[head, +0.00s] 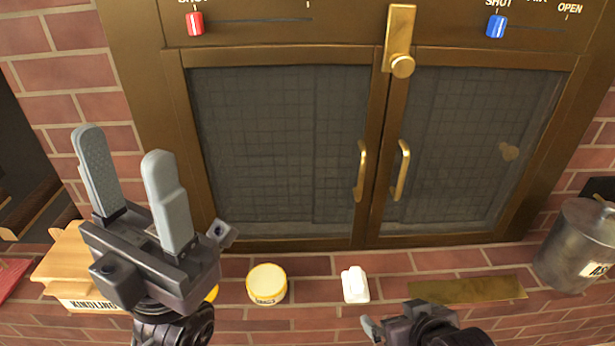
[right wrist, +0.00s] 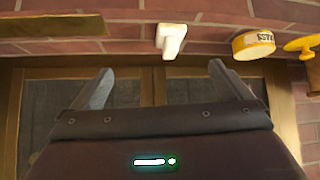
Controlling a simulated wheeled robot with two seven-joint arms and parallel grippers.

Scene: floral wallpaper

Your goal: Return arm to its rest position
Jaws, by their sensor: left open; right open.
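My left gripper (head: 132,190) is raised at the left of the head view, its two grey fingers pointing up and apart, with nothing between them. My right gripper (head: 390,325) is low at the bottom of the head view, mostly cut off by the frame edge. In the right wrist view, its fingers (right wrist: 160,85) are spread with nothing held between them. Beyond them lie the brick ledge and the brass-framed doors.
Brass double doors (head: 376,150) with mesh panels are closed. On the brick hearth are a yellow tin (head: 267,283), a white block (head: 355,284), a brass plate (head: 467,290), a metal canister (head: 578,245) and a wooden kindling box (head: 68,265). A red slider (head: 195,23) and blue slider (head: 496,26) sit above.

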